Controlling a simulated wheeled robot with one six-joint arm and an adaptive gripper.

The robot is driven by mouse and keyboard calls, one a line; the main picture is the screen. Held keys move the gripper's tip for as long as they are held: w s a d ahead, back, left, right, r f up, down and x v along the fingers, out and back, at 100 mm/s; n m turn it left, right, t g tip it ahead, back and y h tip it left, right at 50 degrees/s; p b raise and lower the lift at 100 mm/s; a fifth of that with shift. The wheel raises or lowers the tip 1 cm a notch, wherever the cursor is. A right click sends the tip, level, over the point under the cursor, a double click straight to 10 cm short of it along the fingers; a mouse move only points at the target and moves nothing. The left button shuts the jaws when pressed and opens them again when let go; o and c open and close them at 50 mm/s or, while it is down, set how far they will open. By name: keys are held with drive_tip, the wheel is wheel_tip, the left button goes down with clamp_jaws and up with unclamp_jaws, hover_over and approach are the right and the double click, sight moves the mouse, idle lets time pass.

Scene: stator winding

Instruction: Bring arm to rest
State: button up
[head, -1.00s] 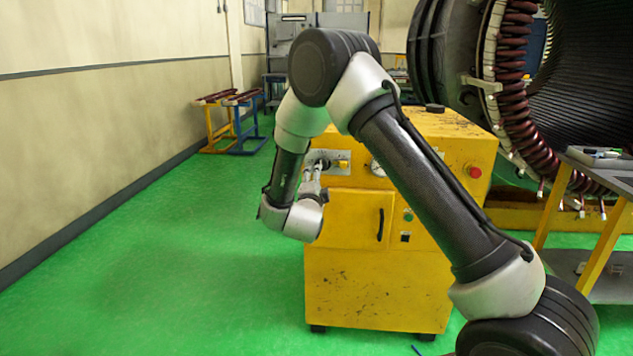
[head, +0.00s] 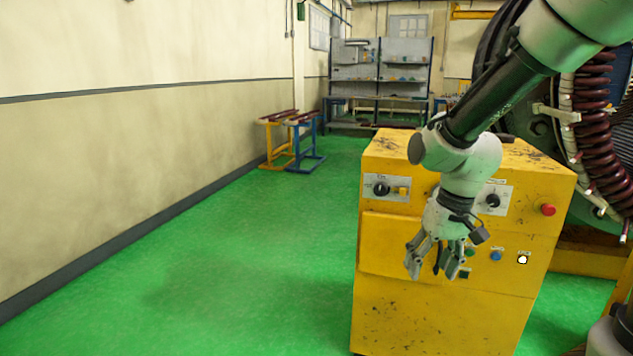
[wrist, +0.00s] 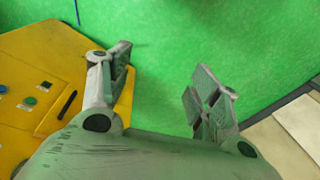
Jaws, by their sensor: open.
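My gripper (head: 432,262) hangs fingers-down in front of the yellow cabinet (head: 430,318) in the head view. Its fingers are spread and nothing is between them. In the wrist view my gripper (wrist: 163,90) is also open and empty, with green floor (wrist: 165,45) showing between the fingers. My forearm comes down from the upper right and hides part of the cabinet's top and front. I cannot tell how large the gap to the cabinet front is.
The cabinet front carries knobs, a red button (head: 548,209) and small buttons. The stator (head: 600,120) with dark red coils stands at right. Yellow and blue trestles (head: 305,145) and shelves (head: 380,75) stand at the back. The green floor at left is clear.

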drive_tip(key=s+d+r+m+t+h, duration=0.1)
drive_tip(key=s+d+r+t, duration=0.2)
drive_tip(key=s+d+r, duration=1)
drive_tip(key=shift+s+t, duration=0.25)
drive_tip(key=shift+t, duration=0.15)
idle(1.0)
